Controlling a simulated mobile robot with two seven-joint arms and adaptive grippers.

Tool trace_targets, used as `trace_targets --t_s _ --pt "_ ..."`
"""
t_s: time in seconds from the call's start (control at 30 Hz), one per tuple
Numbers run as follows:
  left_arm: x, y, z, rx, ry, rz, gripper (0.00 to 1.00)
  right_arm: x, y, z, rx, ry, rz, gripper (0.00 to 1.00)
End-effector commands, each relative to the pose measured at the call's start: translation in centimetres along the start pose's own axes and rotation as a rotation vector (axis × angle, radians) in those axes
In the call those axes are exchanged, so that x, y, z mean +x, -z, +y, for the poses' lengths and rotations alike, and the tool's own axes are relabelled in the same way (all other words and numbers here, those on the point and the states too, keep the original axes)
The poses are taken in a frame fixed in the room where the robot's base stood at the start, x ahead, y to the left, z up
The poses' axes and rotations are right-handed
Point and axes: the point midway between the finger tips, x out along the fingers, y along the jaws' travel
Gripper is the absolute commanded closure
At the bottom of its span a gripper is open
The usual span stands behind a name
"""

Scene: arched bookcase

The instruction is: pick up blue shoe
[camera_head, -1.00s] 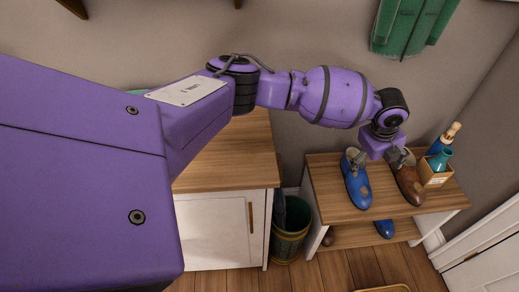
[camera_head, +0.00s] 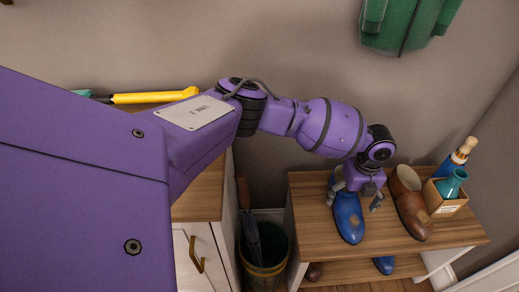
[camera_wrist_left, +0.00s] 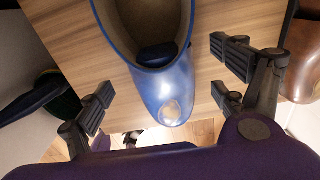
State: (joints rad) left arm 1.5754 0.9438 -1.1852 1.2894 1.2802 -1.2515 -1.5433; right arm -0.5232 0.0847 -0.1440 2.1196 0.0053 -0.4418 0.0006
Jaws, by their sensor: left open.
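Another blue shoe (camera_head: 384,265) shows partly on the lower board. My right gripper is not in view.
A brown shoe (camera_head: 410,207) stands close on the right of the blue one. Beyond it is a wooden box (camera_head: 447,209) with a teal bottle (camera_head: 452,184). A bin (camera_head: 264,265) stands between the shelf and a white cabinet (camera_head: 198,255). The board's left part is clear.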

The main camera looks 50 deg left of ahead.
Motion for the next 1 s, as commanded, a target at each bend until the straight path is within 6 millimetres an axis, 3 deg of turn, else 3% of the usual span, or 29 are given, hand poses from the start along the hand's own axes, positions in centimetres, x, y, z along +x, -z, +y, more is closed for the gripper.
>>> trace_targets --t_s 0.2,0.47,0.9,1.0 --pt "3.5 -0.1 -0.1 0.001 0.000 0.000 0.11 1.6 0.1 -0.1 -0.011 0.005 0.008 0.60" --pt "3.8 -0.2 -0.3 0.000 0.005 -0.002 0.11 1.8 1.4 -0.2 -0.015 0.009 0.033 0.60" --pt "3.7 -0.2 -0.3 0.000 0.005 -0.002 0.67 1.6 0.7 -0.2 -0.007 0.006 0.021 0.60" --pt "3.7 -0.2 -0.3 0.000 0.006 -0.002 0.67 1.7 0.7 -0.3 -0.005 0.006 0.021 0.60"
